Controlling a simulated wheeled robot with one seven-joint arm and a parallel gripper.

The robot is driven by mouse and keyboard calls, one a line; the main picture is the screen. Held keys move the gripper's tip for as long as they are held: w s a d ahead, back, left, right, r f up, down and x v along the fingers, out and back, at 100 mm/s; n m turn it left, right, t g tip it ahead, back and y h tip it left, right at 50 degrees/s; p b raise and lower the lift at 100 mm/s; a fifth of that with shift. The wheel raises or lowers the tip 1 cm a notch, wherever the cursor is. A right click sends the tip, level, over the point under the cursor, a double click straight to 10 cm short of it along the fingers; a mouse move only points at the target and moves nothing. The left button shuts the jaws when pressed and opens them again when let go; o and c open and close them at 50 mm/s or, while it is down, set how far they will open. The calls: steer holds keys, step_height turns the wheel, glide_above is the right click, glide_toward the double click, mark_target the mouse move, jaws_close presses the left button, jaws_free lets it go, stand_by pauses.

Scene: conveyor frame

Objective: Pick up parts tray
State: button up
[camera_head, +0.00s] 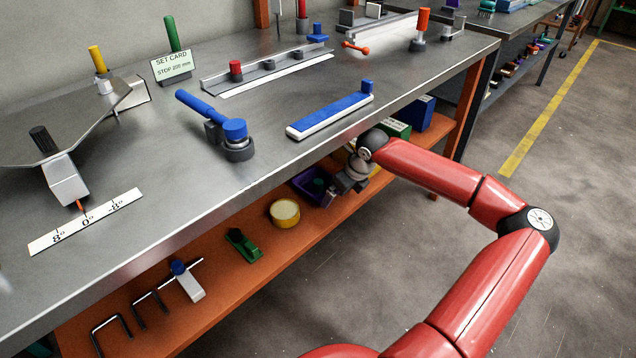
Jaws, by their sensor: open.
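A purple tray (299,184), which looks like the parts tray, sits on the orange lower shelf under the bench. A small dark teal thing shows inside it. My gripper (332,195) is at the tray's right side, below the bench's front edge, with its jaws open. The gripper hides the tray's right part, and the bench top cuts off its back. I cannot tell whether the fingers touch the tray or straddle its wall.
The orange shelf (262,270) also bears a yellow round tin (284,213), a green tool (243,245), black hex keys and a blue-knobbed part. Green and blue boxes (418,112) stand behind my wrist. The steel bench top (270,185) overhangs closely. The floor at right is clear.

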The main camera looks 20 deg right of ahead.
mark_target(320, 182)
steer(key=w, duration=0.1)
steer(key=w+a, duration=0.1)
steer(key=w, duration=0.2)
steer(key=shift+w+a+f, duration=0.15)
steer(key=shift+w+a, duration=0.5)
steer(key=shift+w, duration=0.35)
steer(key=shift+w+a, duration=0.25)
steer(key=shift+w, duration=0.35)
steer(key=shift+x, duration=1.1)
steer(key=shift+w+f, duration=0.15)
steer(key=shift+f, duration=0.2)
steer(key=c, duration=0.7)
